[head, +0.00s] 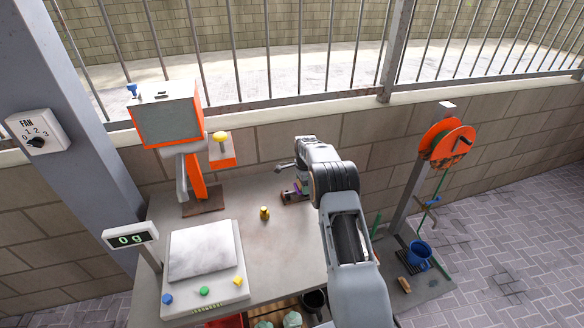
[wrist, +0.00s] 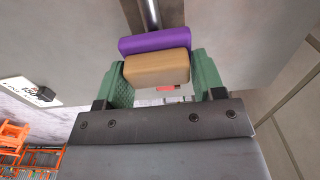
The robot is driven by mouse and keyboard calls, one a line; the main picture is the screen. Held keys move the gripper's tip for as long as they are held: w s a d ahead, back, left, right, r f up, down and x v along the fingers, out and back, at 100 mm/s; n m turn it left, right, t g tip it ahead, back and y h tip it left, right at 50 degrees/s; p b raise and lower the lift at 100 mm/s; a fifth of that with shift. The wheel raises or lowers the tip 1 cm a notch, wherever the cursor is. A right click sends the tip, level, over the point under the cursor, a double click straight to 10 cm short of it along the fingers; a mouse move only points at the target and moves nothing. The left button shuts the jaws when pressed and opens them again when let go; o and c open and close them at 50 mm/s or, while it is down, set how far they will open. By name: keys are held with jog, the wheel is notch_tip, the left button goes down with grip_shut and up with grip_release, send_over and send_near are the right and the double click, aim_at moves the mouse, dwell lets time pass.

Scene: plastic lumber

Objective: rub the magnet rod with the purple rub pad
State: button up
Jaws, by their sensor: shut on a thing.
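My gripper (wrist: 158,80) is shut on the purple rub pad (wrist: 156,41), with a green finger on each side of its tan block (wrist: 157,69). The purple layer faces away from my wrist. A shiny metal rod (wrist: 151,13), which looks like the magnet rod, runs from the top edge of the wrist view down to behind the purple layer. Its lower end is hidden, and I cannot tell whether pad and rod touch. In the head view, a bit of purple shows low beside my wrist at the back of the table, over a brown base (head: 289,199).
A brass weight (head: 264,213) stands on the grey table (head: 265,238). A scale (head: 205,256) reading 0 g is at the front left. An orange and white machine (head: 168,117) stands behind it.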

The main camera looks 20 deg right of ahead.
jog(key=shift+d, duration=1.3)
jog(key=shift+a+f, duration=0.15)
jog(key=shift+a, duration=0.4)
jog(key=shift+a+b, duration=0.35)
jog(key=shift+a, duration=2.95)
jog(key=shift+d, duration=3.8)
jog(key=shift+a+b, duration=0.3)
jog(key=shift+a, duration=3.55)
jog(key=shift+a+r+p, duration=0.15)
jog(key=shift+r+p, duration=0.15)
jog(key=shift+r, duration=0.15)
notch_tip(320, 180, up, 5)
jog(key=shift+f+p, duration=0.2)
jog(key=shift+p, duration=0.45)
jog(key=shift+r+p, duration=1.3)
jog(key=shift+r, duration=0.85)
